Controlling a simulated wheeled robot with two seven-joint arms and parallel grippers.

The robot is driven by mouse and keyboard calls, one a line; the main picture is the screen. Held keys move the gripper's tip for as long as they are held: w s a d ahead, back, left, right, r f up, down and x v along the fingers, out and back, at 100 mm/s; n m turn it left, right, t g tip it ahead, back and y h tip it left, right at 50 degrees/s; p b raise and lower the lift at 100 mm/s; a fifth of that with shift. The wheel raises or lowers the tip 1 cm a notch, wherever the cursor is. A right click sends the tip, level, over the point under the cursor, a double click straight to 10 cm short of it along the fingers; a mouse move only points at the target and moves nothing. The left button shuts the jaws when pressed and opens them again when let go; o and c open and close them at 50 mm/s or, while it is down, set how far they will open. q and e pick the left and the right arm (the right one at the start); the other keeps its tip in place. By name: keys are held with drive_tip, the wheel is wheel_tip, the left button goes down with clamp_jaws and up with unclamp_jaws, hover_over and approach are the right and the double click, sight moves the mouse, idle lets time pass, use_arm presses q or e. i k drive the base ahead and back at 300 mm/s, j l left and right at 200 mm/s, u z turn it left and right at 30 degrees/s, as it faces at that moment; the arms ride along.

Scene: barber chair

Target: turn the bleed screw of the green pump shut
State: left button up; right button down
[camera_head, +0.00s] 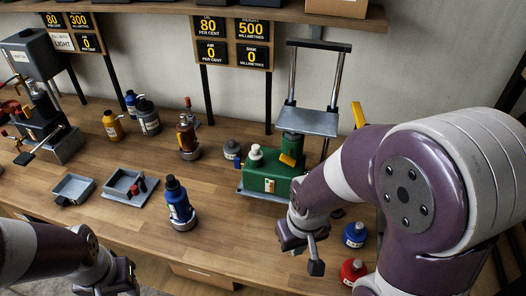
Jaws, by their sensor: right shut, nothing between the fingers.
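The green pump (278,182) stands on a grey base right of the middle of the bench, with a metal plate and two upright rods above it. A white cap and a yellow part show on its top. I cannot make out the bleed screw for certain. My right gripper (315,262) is shut and empty, in front of the pump and apart from it in the picture. My arm hides the area right of the pump. My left gripper (118,282) is low at the left by the bottom edge; its fingers are not clear.
A blue bottle (179,204) stands left of the pump. Grey trays (121,188) lie further left. More bottles (112,126) stand behind. A blue jar (355,235) and a red jar (353,271) are at the right. Signs (232,42) hang at the back. Bare wood (225,235) lies before the pump.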

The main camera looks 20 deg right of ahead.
sight(286, 159)
drive_tip(key=z, duration=0.55)
drive_tip(key=j+z, duration=0.35)
drive_tip(key=k+j+z, duration=0.1)
drive_tip(key=z, duration=0.2)
drive_tip(key=k+j+z, duration=0.2)
drive_tip(key=z, duration=0.15)
drive_tip(key=i, duration=0.6)
drive_tip(key=l+z, duration=0.05)
drive_tip(key=l, duration=0.05)
